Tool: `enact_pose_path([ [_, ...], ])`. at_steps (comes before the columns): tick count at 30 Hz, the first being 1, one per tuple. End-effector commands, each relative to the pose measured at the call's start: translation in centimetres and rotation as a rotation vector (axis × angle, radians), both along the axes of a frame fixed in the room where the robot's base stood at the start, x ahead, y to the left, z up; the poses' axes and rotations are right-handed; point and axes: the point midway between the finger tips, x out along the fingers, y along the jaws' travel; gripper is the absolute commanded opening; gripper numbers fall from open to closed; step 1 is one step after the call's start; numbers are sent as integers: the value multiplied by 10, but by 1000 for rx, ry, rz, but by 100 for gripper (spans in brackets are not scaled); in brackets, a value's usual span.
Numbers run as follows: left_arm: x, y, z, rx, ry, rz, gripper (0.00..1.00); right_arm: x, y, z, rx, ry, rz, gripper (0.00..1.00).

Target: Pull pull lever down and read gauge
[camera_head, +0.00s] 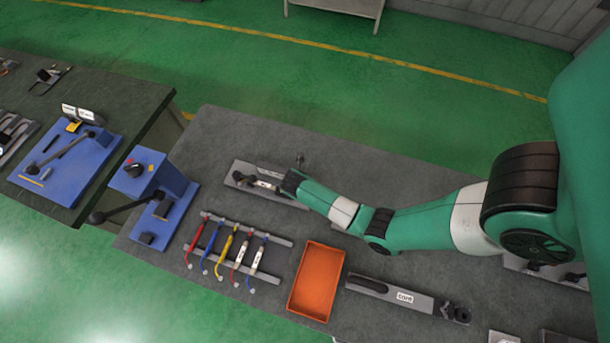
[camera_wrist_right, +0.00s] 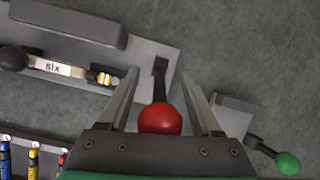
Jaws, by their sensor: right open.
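In the right wrist view, my right gripper (camera_wrist_right: 161,78) is open. A lever with a red ball knob (camera_wrist_right: 159,119) lies between its fingers, with a visible gap to either side. The lever's dark stem (camera_wrist_right: 161,78) joins a grey base plate (camera_wrist_right: 150,62). In the head view, my right gripper (camera_head: 290,184) is over the far part of the grey table and hides the red knob. I cannot tell whether this is the pull lever. No gauge face can be made out. My left gripper is not in view.
A lever with a green knob (camera_wrist_right: 287,162) stands at right in the wrist view. A tool labelled "six" (camera_wrist_right: 54,67) lies at left. In the head view, an orange tray (camera_head: 316,282), coloured cables (camera_head: 227,251) and a blue device (camera_head: 158,190) with a black-knobbed lever share the table.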

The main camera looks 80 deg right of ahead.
Motion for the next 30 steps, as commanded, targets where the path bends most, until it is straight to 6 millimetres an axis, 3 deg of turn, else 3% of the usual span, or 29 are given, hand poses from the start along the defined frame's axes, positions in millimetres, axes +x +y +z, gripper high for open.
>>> enact_pose_path([
  [1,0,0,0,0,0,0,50,0,0,0,0,0,0,63],
  [12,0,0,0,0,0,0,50,0,0,0,0,0,0,0],
  [30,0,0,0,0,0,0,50,0,0,1,0,1,0,0],
])
